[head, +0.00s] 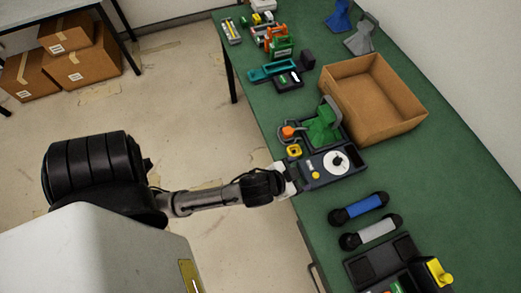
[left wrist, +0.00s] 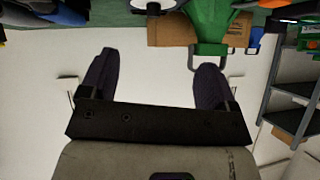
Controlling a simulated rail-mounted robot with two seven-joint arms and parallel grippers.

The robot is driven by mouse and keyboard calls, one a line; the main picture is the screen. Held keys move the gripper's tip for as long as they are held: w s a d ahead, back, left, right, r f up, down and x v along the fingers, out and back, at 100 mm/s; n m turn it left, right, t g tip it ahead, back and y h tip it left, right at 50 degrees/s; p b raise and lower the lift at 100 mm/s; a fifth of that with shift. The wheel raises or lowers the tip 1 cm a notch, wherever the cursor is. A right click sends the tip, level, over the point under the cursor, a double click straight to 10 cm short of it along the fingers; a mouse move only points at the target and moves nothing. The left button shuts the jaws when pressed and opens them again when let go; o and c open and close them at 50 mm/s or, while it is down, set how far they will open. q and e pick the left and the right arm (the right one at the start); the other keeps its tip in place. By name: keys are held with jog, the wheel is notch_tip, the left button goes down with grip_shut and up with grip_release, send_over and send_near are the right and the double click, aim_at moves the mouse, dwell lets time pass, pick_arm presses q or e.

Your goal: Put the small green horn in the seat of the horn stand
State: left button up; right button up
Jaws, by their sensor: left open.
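A small green horn (head: 322,125) is at the upper part of a dark unit with a white dial (head: 336,163), beside an orange-topped piece (head: 289,132). I take the dark frame (head: 305,146) around it as the horn stand; whether the horn is in a seat I cannot tell. My left gripper (head: 288,178) is at the unit's left edge, near the table edge. In the left wrist view the open, empty fingers (left wrist: 157,62) show, with the green horn (left wrist: 210,22) beyond the right finger and a grey bracket (left wrist: 220,60) by it. My right gripper is out of view.
An open cardboard box (head: 372,95) stands just right of the horn. Blue (head: 358,208) and grey (head: 368,233) handsets lie nearer me on the green table. Blue (head: 340,17) and grey (head: 360,36) horn-shaped pieces stand at the far end. Floor lies left of the table.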

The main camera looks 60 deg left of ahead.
pick_arm(q)
jog(key=s+f+g, duration=0.2)
jog(key=s+g, duration=0.1)
jog(key=s, duration=0.4)
jog(key=s+f+m+g+h, duration=0.1)
jog(key=s+f+g, duration=0.2)
jog(key=s, duration=0.5)
jog(key=shift+s+g, duration=0.25)
jog(key=shift+g, duration=0.55)
